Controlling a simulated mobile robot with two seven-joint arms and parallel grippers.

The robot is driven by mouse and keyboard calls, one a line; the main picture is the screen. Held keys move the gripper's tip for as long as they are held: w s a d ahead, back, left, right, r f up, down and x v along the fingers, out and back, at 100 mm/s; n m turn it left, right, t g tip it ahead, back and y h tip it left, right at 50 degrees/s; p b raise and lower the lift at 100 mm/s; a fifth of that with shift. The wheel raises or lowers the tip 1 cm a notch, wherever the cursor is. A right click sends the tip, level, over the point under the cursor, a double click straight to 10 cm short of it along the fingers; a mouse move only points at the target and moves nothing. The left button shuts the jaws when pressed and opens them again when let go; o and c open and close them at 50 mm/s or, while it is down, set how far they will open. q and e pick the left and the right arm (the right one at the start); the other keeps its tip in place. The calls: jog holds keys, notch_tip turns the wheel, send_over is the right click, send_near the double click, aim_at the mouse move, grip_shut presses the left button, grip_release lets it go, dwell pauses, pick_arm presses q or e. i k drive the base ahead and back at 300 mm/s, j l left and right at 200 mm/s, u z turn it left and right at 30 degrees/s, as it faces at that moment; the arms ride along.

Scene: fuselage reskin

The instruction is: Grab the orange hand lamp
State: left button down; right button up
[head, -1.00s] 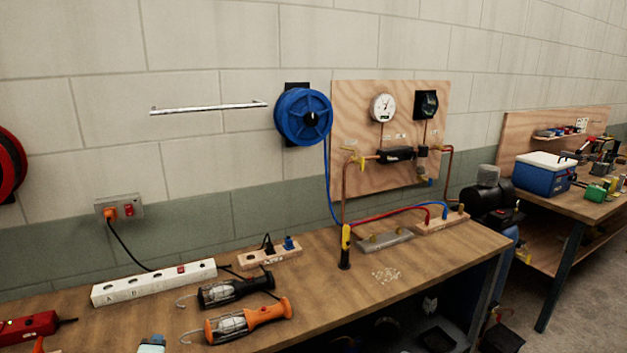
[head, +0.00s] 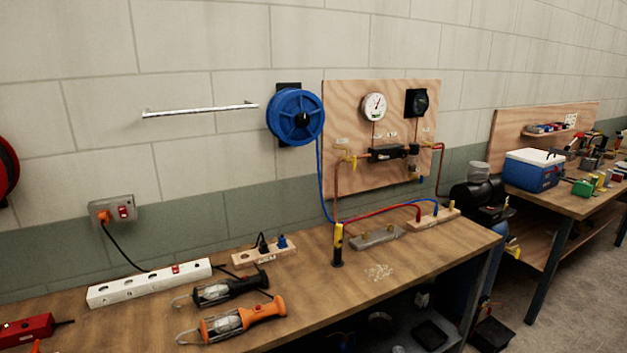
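The orange hand lamp (head: 235,320) lies on its side on the wooden workbench (head: 340,300), near the front edge. Its orange handle points right and its wire cage and hook point left. A black hand lamp (head: 230,288) of the same shape lies just behind it, close alongside. Neither of my grippers shows in the head view.
A white power strip (head: 150,283) and a wooden socket block (head: 263,255) lie behind the lamps. A yellow and black tool (head: 338,245) stands upright to their right. A red device (head: 28,330) is at the left. The bench right of the lamps is mostly clear.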

aim_at(225, 324)
jog(key=i+l, duration=0.1)
jog(key=i, duration=0.3)
jog(key=i+l+u, duration=0.15)
jog(key=i+u, duration=0.25)
jog(key=i+l+u, duration=0.2)
jog(key=u, duration=0.2)
